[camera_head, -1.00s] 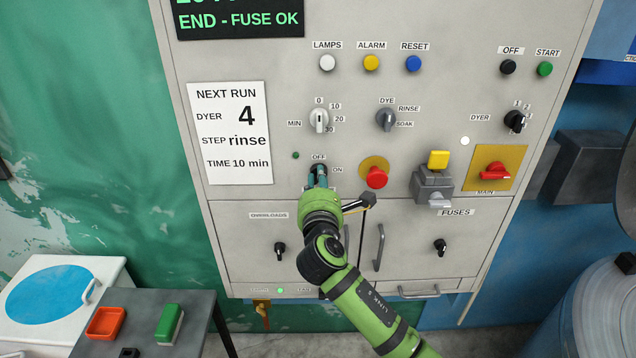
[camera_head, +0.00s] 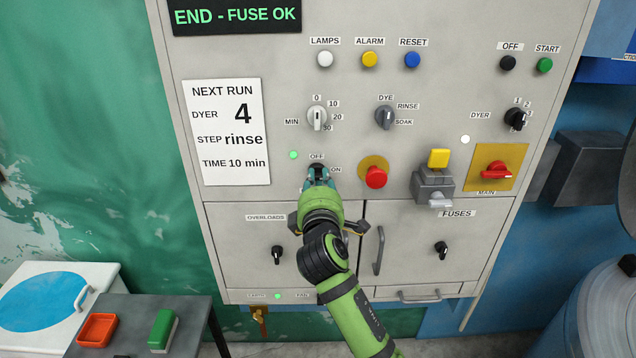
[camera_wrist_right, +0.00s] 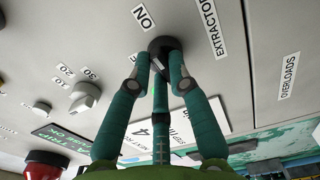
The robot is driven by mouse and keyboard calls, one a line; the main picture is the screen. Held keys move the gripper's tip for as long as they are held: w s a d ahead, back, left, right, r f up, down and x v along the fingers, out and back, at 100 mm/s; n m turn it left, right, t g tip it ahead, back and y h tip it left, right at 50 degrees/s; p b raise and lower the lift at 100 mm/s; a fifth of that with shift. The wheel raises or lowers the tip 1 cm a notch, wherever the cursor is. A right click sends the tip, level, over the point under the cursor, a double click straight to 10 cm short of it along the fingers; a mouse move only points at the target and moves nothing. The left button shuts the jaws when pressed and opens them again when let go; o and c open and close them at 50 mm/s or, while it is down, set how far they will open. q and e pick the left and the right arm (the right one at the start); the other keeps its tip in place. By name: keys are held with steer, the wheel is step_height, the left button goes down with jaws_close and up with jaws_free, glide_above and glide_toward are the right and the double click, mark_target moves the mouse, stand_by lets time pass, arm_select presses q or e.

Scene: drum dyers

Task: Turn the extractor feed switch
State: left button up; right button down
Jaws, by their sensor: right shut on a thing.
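The extractor feed switch (camera_head: 316,166) is a small dark knob between the OFF and ON labels on the grey control panel (camera_head: 270,60). In the wrist view the dark knob (camera_wrist_right: 163,44) sits near the ON and EXTRACTOR labels. My right gripper (camera_head: 318,175) is shut on the knob. Its teal fingers (camera_wrist_right: 162,68) close around the knob and hide much of it, so its exact pointing direction is hard to tell. The small indicator lamp (camera_head: 294,155) to the upper left of the switch is lit green. My left gripper is not in view.
A red mushroom button (camera_head: 376,178) is close to the right of my gripper. A timer knob (camera_head: 317,118) is above it. A fuse block (camera_head: 432,186) with a yellow top and a red main switch (camera_head: 496,170) are further right. A door handle (camera_head: 379,251) stands out below.

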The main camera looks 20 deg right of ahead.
steer(key=shift+m, duration=0.3)
stand_by(0.4)
steer(key=c, duration=1.1)
jaws_free()
steer(key=shift+c, duration=0.2)
steer(key=shift+d, duration=0.1)
steer(key=shift+s, duration=0.1)
steer(key=v, duration=1.2)
